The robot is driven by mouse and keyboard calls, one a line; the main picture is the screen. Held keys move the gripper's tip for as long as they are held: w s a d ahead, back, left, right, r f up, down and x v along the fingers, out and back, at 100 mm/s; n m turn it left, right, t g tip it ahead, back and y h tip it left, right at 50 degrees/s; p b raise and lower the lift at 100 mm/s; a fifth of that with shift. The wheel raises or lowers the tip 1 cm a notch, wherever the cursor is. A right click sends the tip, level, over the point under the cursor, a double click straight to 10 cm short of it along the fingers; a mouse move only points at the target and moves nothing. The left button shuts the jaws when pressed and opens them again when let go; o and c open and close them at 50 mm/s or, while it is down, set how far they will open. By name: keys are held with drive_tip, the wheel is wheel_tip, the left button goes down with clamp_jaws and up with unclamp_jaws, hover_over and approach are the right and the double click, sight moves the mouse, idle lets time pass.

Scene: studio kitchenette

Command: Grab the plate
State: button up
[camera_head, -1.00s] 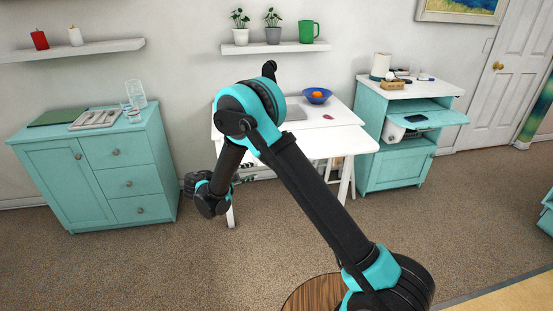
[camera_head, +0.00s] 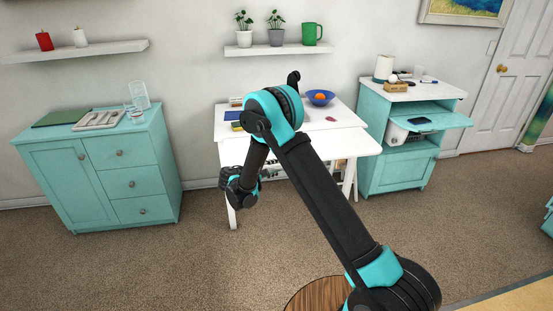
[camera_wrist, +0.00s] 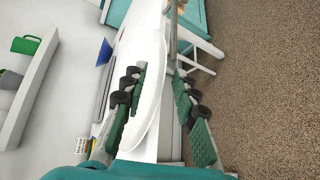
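A white, rounded, flat shape that looks like the plate (camera_wrist: 150,85) shows in the wrist view, seen at a low angle at the white table. I cannot make it out in the head view, where my arm covers part of the table. My gripper (camera_wrist: 160,78) is open, with one finger on each side of the white shape in the wrist picture. I cannot tell whether either finger touches it. In the head view my gripper (camera_head: 229,178) is small and dark, at the left front of the table.
The white table (camera_head: 338,139) holds a blue bowl (camera_head: 320,98) with an orange fruit. A teal cabinet (camera_head: 100,175) with glasses stands left, and a teal cart (camera_head: 393,165) stands right. A wall shelf (camera_head: 277,49) hangs above. The carpet in front is clear.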

drive_tip(key=shift+w+d+f, duration=0.15)
drive_tip(key=shift+w+d, duration=0.3)
drive_tip(key=shift+w, duration=0.05)
drive_tip(key=shift+c, duration=0.2)
clamp_jaws()
